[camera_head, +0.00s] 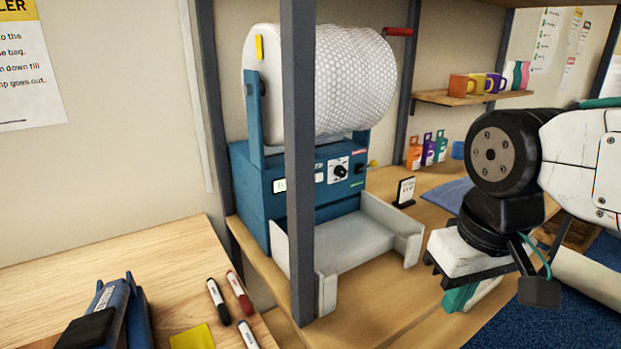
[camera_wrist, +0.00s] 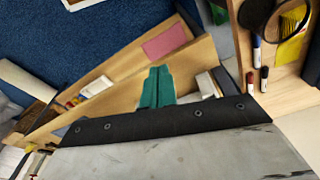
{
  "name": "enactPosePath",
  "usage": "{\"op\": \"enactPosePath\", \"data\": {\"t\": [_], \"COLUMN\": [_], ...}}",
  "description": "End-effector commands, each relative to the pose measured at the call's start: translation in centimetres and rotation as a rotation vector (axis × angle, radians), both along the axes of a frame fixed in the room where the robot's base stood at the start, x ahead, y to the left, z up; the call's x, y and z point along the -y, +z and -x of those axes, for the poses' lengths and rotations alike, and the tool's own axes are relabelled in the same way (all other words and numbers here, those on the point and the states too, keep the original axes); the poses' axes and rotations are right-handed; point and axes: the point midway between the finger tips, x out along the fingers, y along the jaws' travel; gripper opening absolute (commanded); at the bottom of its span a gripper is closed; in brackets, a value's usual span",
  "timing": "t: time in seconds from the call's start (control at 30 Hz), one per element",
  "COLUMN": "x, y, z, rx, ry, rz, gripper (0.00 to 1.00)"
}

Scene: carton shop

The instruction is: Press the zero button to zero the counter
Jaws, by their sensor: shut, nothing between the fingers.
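A blue bubble-wrap machine (camera_head: 262,215) stands on the wooden bench behind a grey post in the head view. Its front panel has a small pale display (camera_head: 279,185), a black knob (camera_head: 340,172) on a white plate, and small red and green labels. I cannot tell which control is the zero button at this size, and the post hides part of the panel. My gripper (camera_head: 468,297) is to the right of the machine and lower than its panel, apart from it and pointing down. Its teal fingers (camera_wrist: 158,72) are shut and empty in the wrist view. The machine is not clear in that view.
A grey post (camera_head: 300,150) stands in front of the machine. A pale tray (camera_head: 358,236) juts out below the panel. A small black sign (camera_head: 404,191) stands right of it. Markers (camera_head: 240,292) and a blue tool (camera_head: 108,315) lie on the nearer table. Mugs (camera_head: 462,85) sit on a shelf.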

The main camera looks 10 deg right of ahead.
Motion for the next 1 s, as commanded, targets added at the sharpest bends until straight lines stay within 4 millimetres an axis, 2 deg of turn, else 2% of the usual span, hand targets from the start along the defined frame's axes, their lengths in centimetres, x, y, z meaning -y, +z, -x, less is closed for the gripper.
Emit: {"op": "enactPosePath", "data": {"t": [0.17,0.27,0.37,0.5,0.6,0.7,0.83,1.0], "x": [-0.4,-1.9,-3.7,-5.1,-4.8,-3.7,-2.3,-1.4], "y": [0.0,0.0,0.2,0.2,-0.2,-0.9,-1.8,-2.2], "z": [-0.9,-3.7,-8.8,-17.5,-23.3,-27.7,-31.1,-32.5], "rx": [0.012,0.057,0.145,0.308,0.416,0.502,0.570,0.600], "ry": [0.003,0.010,-0.002,-0.081,-0.168,-0.258,-0.342,-0.386], "rz": [-0.021,-0.085,-0.185,-0.312,-0.358,-0.368,-0.358,-0.347], "gripper": [0.00,0.00,0.00,0.00,0.00,0.00,0.00,0.00]}}
